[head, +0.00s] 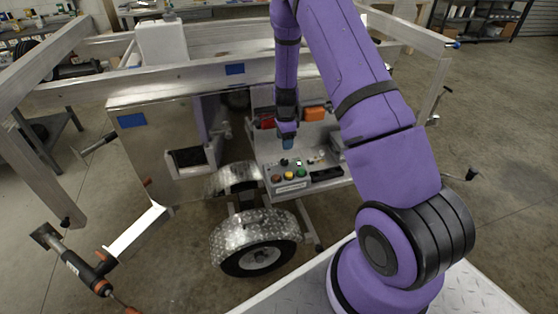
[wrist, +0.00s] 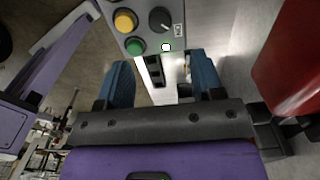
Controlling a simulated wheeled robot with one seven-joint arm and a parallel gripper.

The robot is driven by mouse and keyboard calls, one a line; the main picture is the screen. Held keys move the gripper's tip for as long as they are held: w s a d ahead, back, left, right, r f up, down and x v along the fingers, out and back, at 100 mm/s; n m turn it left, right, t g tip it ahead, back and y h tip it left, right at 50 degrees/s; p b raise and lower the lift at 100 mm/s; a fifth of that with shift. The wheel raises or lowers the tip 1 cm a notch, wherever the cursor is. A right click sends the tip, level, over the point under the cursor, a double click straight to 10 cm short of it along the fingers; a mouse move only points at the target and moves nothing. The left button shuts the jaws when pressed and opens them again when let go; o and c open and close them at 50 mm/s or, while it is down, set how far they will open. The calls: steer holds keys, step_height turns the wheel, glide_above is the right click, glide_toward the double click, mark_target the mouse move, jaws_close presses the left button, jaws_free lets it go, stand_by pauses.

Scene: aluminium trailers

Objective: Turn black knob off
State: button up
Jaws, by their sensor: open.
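The black knob (wrist: 160,18) sits on a grey control panel (wrist: 188,22) at the top of the wrist view. It has a small label beside it. A yellow button (wrist: 125,20), a green button (wrist: 135,46) and a small white lamp (wrist: 166,47) are near it. In the head view the knob (head: 284,162) shows small on the panel (head: 292,187) in the trailer. My gripper (wrist: 162,80) has its two blue fingers apart with nothing between them. In the head view the gripper (head: 288,143) is pointing down just above the panel, apart from the knob.
The aluminium trailer frame (head: 190,75) runs across behind and around the panel. An orange box (head: 314,114) lies behind it, and a large red object (wrist: 292,65) is close on the right in the wrist view. The trailer wheel (head: 258,258) and its fender stand below the panel.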

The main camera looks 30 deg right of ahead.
mark_target(284, 160)
step_height(284, 160, down, 10)
steer(key=shift+r, duration=0.1)
stand_by(0.4)
steer(key=c, duration=0.9)
